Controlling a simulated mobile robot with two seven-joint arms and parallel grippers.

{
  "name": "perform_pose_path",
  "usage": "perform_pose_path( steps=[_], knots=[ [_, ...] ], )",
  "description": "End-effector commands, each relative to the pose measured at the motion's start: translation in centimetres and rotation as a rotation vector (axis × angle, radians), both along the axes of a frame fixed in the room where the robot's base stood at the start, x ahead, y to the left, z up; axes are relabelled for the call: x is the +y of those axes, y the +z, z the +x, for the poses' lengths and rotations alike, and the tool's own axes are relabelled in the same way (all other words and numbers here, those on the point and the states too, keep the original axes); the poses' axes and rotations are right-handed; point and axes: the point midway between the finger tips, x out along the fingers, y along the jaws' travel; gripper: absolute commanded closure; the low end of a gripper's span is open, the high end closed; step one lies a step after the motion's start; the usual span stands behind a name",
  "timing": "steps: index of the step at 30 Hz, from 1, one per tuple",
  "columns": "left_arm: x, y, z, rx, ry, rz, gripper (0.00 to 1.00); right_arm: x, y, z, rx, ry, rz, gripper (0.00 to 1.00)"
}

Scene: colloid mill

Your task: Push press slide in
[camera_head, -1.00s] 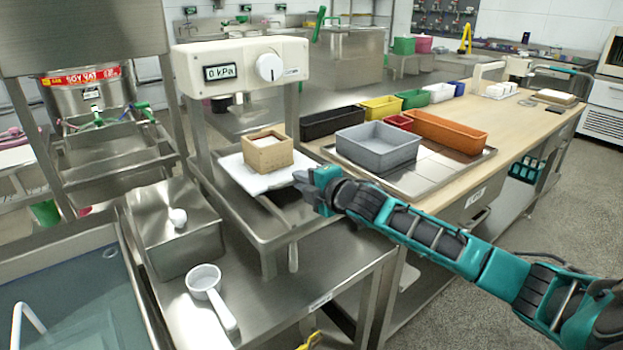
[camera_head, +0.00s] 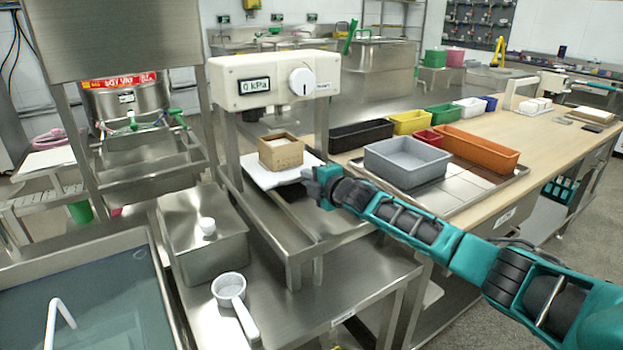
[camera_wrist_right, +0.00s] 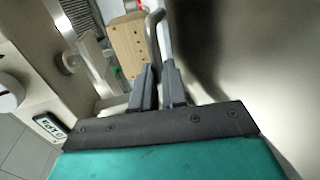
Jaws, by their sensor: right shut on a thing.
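The press (camera_head: 270,72) is a pale machine with a dial and a "0 kPa" display. Below its head is the press slide (camera_head: 258,174), a flat white-topped tray. A square wooden box (camera_head: 281,152) stands upright on it; the box also shows in the right wrist view (camera_wrist_right: 128,47). My right gripper (camera_head: 314,184) is at the slide's front right edge. In the right wrist view its fingers (camera_wrist_right: 158,78) are closed around a grey metal handle (camera_wrist_right: 153,28). The handle's join to the slide is hidden. My left gripper is not in view.
A metal box (camera_head: 203,240) and a white scoop (camera_head: 230,291) stand front left, near a water-filled sink (camera_head: 100,310). A grey bin (camera_head: 407,162) stands right of the press, beyond my right arm. Colored bins line the wooden table (camera_head: 545,135).

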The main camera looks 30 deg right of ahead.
Motion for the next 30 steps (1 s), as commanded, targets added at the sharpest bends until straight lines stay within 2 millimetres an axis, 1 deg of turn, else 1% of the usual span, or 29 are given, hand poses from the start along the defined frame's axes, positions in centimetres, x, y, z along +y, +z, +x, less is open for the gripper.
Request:
perform_pose_path(
  steps=[1,2,3,9,10,17,20,23,26,30],
  knots=[
    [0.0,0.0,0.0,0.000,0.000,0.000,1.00,-0.1,0.3,0.1,-0.005,-0.003,0.000,1.00],
    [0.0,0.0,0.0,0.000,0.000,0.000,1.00,-0.1,0.4,0.1,-0.006,-0.003,0.000,0.87],
    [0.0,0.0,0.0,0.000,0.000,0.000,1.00,-0.1,0.4,0.2,-0.006,-0.003,0.000,0.83],
    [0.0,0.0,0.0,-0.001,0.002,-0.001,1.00,-0.1,0.3,0.1,-0.006,-0.002,0.000,0.64],
    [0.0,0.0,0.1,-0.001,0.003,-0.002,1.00,-0.1,0.3,0.1,-0.006,-0.002,0.000,0.62],
    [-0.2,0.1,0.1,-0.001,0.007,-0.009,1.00,-0.1,0.3,0.0,-0.005,-0.001,0.000,0.62],
    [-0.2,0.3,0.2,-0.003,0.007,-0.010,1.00,-0.1,0.3,-0.3,-0.004,-0.001,0.000,0.62],
    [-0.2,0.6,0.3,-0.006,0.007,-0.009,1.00,-0.2,0.4,-1.1,-0.003,0.000,0.001,0.62],
    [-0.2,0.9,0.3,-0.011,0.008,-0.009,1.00,-0.3,0.8,-2.4,-0.003,-0.001,-0.001,0.62],
    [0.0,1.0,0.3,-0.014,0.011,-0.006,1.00,-0.4,1.2,-4.7,-0.002,0.000,-0.001,0.62]
  ],
)
